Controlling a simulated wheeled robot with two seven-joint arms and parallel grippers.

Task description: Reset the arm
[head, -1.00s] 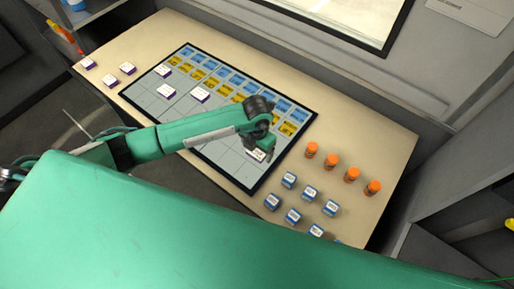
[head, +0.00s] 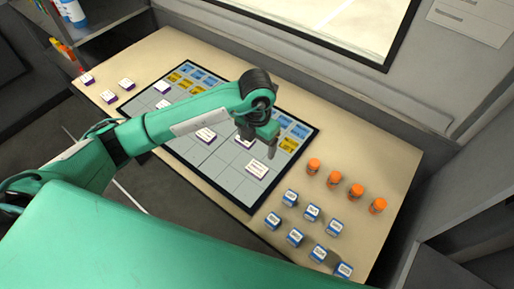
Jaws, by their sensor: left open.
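My left arm reaches in from the left over the board. My left gripper (head: 271,137) is open, points down and holds nothing that I can see. It hangs above the dark-framed grid board (head: 228,180), which has rows of blue and yellow labels. A white-topped box (head: 256,168) lies on the board just below and left of the gripper. Another white box (head: 243,141) is partly hidden behind the gripper, and one more (head: 205,135) lies beside the arm. My right gripper is not in view.
Several orange-capped bottles (head: 334,179) and several blue-and-white boxes (head: 312,212) stand on the table (head: 385,165) right of the board. A few white-and-purple boxes (head: 108,96) sit at its left end. A wall with a window frame (head: 385,55) rises behind.

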